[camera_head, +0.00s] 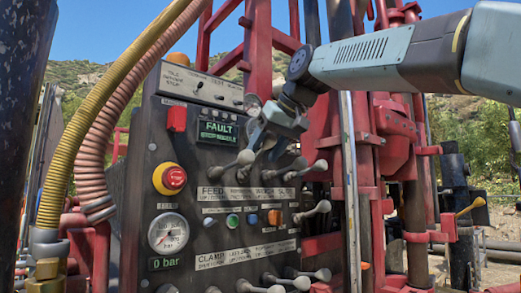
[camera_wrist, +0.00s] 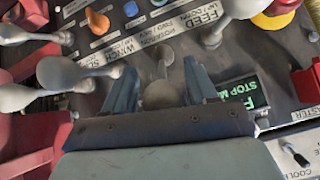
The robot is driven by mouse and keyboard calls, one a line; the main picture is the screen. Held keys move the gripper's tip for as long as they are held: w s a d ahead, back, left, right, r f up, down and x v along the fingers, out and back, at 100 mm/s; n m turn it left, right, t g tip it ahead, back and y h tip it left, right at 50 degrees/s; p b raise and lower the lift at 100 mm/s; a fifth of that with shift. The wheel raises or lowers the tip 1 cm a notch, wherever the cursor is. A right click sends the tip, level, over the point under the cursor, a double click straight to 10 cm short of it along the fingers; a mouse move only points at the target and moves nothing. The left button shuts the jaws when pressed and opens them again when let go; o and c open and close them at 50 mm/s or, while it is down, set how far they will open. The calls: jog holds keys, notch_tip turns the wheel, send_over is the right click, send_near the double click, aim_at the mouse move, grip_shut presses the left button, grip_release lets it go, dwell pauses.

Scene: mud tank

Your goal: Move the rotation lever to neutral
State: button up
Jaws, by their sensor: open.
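The rotation lever (camera_wrist: 163,94) has a pale rounded knob and stands below a label reading ROTATION (camera_wrist: 152,48) in the wrist view. My gripper (camera_wrist: 160,72) is open, with one grey-blue finger on each side of this lever. I cannot tell whether either finger touches it. In the head view my gripper (camera_head: 268,142) is at the upper lever row of the dark control panel (camera_head: 185,130), and it hides much of the rotation lever there. The feed lever (camera_head: 240,160) is just left of my gripper; it also shows in the wrist view (camera_wrist: 237,12).
More pale-knobbed levers crowd close by, such as one (camera_wrist: 60,73) beside my gripper in the wrist view. A green FAULT display (camera_head: 218,132), a red emergency button (camera_head: 171,178) and a gauge (camera_head: 168,232) are on the panel. Red rig posts (camera_head: 390,150) stand right of the panel.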

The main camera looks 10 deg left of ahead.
grip_shut()
dwell(0.6)
